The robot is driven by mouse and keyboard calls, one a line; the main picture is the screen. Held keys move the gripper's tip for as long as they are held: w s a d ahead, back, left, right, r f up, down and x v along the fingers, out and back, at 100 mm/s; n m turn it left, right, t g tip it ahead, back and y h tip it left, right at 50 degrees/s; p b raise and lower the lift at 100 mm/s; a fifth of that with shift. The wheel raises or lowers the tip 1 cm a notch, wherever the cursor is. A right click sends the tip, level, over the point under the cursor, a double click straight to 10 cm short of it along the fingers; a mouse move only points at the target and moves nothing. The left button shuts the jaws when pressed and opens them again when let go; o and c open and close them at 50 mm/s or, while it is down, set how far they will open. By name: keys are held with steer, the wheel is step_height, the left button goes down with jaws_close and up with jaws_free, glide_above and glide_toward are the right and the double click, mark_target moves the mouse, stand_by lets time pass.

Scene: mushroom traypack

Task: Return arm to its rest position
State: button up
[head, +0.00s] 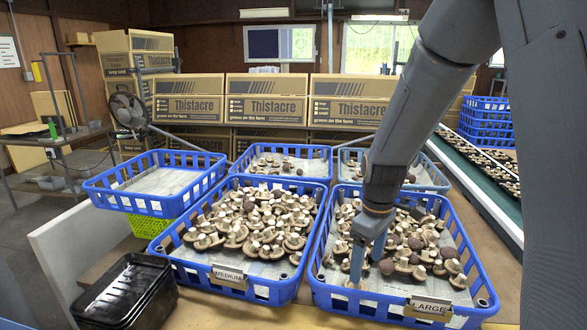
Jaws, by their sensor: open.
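My arm reaches down from the upper right. My gripper (366,270) points down into the blue crate labelled LARGE (478,284), near its left side. Its two blue-grey fingers are apart. The left fingertip is low, close to a pale mushroom (352,285); I cannot tell whether they touch. More brown and white mushrooms lie to the right of the fingers. The arm hides part of the crate's far left side.
A blue crate labelled MEDIUM (165,258), full of mushrooms, stands directly left. Further blue crates (330,170) stand behind. Black trays (125,290) are stacked at the front left. A conveyor (480,185) runs at the right. Cardboard boxes (265,85) line the back.

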steer(key=s+r+m, duration=0.1)
steer(key=s+m, duration=0.8)
steer(key=s, duration=0.8)
steer(key=shift+a+r, duration=0.25)
steer(key=shift+r, duration=0.15)
